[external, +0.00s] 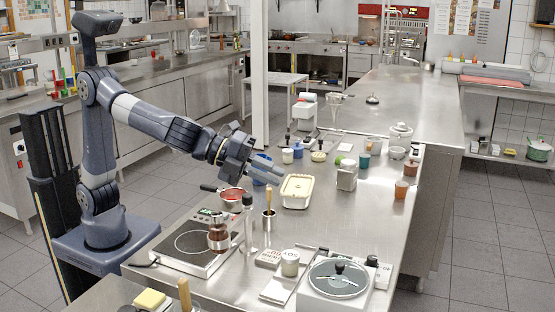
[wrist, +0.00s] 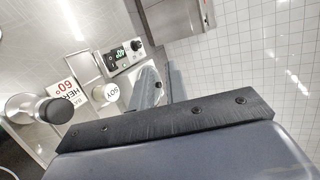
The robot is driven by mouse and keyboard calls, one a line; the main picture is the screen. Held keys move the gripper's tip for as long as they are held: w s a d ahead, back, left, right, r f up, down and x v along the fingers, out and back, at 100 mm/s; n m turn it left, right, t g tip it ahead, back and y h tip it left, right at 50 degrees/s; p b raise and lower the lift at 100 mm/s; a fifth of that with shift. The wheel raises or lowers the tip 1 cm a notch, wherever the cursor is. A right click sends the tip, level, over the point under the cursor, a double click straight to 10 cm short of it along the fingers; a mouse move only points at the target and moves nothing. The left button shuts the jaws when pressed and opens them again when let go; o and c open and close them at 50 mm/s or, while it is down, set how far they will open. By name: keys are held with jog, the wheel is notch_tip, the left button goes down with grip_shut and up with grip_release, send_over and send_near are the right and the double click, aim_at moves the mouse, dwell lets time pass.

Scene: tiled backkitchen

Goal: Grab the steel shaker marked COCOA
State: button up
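My gripper (external: 279,173) is held out over the counter, above the area between a blue cup and a cream tub. Its two grey fingers show in the wrist view (wrist: 161,84), a gap between them, with nothing held. No COCOA marking is readable in either view. Several small containers with dark tops stand on the counter beyond my gripper, among them a whitish one (external: 298,150); their labels are too small to read. In the wrist view a steel-looking cylinder with a black top (wrist: 55,110) stands at the left; no marking shows on it.
The cream tub (external: 297,190), a red-filled pan (external: 232,197) and the blue cup (external: 262,168) crowd my gripper. A hob (external: 190,246) lies nearer. The counter's far part (external: 410,90) is mostly clear.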

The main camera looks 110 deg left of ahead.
jog(key=o, duration=1.4)
jog(key=shift+c, duration=0.2)
